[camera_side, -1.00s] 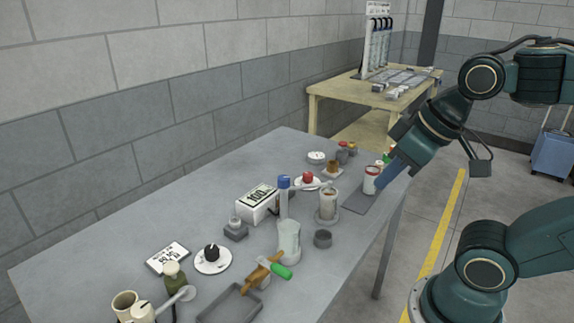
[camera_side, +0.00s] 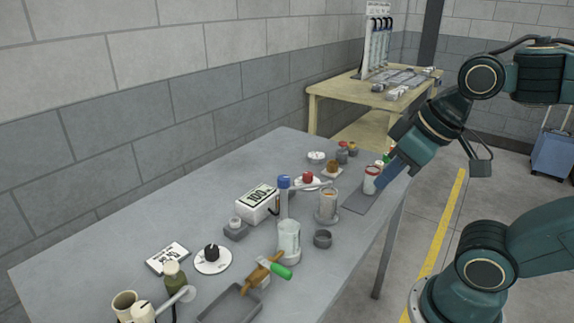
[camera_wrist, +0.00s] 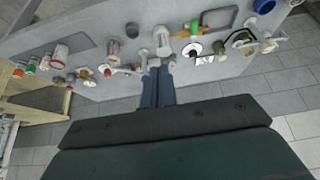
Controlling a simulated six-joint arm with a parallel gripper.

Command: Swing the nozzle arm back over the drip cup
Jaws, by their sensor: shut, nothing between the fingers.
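A post with a blue cap (camera_side: 284,182) stands mid-table, and a pale nozzle arm (camera_side: 309,187) reaches right from it toward a clear cup with amber contents (camera_side: 328,204). My gripper (camera_side: 381,182) is shut and empty near the table's right edge, in front of a red-and-white cup (camera_side: 370,178). Its blue fingers (camera_wrist: 157,80) lie together in the wrist view.
A clear jar (camera_side: 289,238) stands left of the grey cup, beside a green-handled tool (camera_side: 281,271). A grey tray (camera_side: 229,306) lies at the front edge. A wooden bench (camera_side: 372,96) stands behind.

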